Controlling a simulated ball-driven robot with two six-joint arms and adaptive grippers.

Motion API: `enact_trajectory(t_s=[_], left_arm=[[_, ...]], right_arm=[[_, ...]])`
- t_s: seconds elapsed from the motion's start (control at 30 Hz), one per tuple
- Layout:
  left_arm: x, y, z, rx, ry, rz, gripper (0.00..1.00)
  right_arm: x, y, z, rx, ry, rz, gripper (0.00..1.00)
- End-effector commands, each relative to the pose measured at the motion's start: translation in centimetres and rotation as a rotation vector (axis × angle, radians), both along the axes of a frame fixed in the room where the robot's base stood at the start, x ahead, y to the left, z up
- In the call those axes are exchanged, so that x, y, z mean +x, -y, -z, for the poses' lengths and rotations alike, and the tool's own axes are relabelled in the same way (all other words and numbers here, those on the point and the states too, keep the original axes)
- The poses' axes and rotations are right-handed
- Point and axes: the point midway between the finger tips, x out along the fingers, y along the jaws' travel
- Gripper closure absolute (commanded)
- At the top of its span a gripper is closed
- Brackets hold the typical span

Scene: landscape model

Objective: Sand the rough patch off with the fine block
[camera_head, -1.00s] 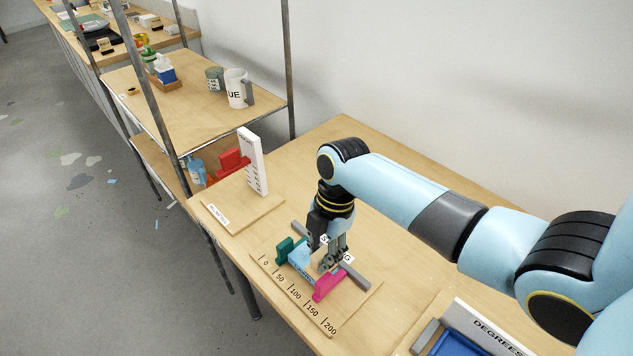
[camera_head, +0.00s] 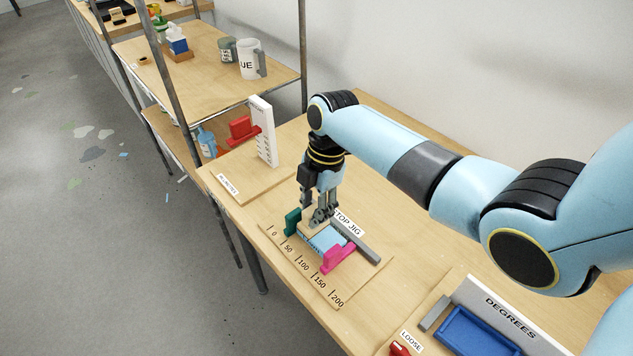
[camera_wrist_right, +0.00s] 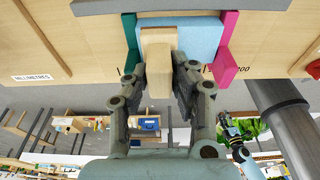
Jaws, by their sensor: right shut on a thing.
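My right gripper (camera_head: 320,222) points down over the stop jig (camera_head: 345,302), close to the green stop (camera_head: 292,222). In the right wrist view (camera_wrist_right: 159,90) its fingers are shut on a tan block (camera_wrist_right: 157,62), which I take for the fine block. A light blue piece (camera_head: 327,238) lies in the jig between the green stop and the magenta stop (camera_head: 338,257). In the wrist view the block overlaps the blue piece (camera_wrist_right: 195,38) near its green-stop end; I cannot tell whether they touch. No rough patch can be made out. My left gripper is out of view.
A grey bar (camera_head: 363,247) lies along the jig's back. A white upright gauge with a red slider (camera_head: 262,135) stands to the left. A blue tray (camera_head: 472,332) and a "DEGREES" panel (camera_head: 500,312) are at front right. A shelf post (camera_head: 176,90) rises at the left.

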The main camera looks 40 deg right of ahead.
Motion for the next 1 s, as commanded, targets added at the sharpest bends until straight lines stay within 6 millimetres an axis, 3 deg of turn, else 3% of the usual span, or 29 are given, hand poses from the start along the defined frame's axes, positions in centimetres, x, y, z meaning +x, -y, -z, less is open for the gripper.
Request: enact_trajectory(t_s=[0.13,0.6,1.0], left_arm=[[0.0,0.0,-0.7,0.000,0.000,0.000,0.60],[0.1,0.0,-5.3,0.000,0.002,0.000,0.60],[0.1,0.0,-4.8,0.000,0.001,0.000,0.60]], right_arm=[[-0.2,0.0,-0.4,-0.001,-0.005,0.001,1.00],[-0.1,0.0,-5.8,-0.001,-0.002,0.000,1.00],[-0.2,0.0,-7.9,-0.001,-0.003,-0.001,1.00]])
